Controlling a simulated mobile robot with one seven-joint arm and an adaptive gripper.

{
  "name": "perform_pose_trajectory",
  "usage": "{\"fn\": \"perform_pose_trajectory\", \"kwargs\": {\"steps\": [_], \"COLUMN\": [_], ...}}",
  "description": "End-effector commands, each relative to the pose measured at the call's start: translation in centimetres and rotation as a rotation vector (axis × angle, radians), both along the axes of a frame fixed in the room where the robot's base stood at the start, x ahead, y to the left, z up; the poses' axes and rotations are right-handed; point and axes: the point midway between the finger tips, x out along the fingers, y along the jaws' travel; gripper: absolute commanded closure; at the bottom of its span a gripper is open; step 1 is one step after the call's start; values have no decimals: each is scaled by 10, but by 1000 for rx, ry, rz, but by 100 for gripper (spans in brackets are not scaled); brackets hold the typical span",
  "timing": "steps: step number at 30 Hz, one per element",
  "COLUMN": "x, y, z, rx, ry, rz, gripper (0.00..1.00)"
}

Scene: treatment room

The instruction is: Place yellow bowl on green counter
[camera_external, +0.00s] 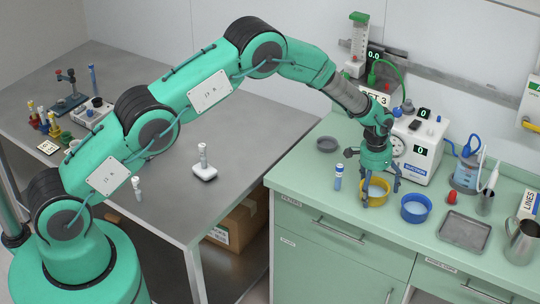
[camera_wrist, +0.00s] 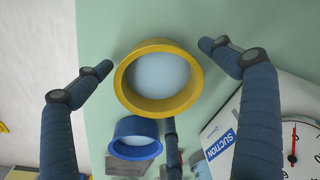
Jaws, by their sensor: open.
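The yellow bowl (camera_external: 376,189) stands near the front edge of the green counter (camera_external: 318,182), with a pale inside. In the wrist view the yellow bowl (camera_wrist: 125,93) lies upright between my spread fingers, with a visible gap to the left and right ones. My gripper (camera_external: 380,196) points down over the bowl, open, its fingers around it and partly hiding it. The wrist view also shows the green counter (camera_wrist: 105,25) under the bowl and its edge at left.
A blue bowl (camera_external: 416,208) stands just right of the yellow one. A blue-capped vial (camera_external: 338,178) is to the left. The white suction unit (camera_external: 420,150) stands close behind. A grey tray (camera_external: 463,232) and a metal jug (camera_external: 522,242) are at right.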

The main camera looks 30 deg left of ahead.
Motion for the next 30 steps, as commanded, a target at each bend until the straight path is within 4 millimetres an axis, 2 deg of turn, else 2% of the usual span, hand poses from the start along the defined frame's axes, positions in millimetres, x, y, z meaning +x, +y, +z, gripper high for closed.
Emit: {"fn": "perform_pose_trajectory", "kwargs": {"steps": [8, 14, 30], "x": [0, -1, -8], "y": [0, 1, 6], "z": [4, 18, 94], "rx": [0, -1, -1], "ry": [0, -2, -1], "rz": [0, 0, 0], "gripper": [4, 4, 4]}}
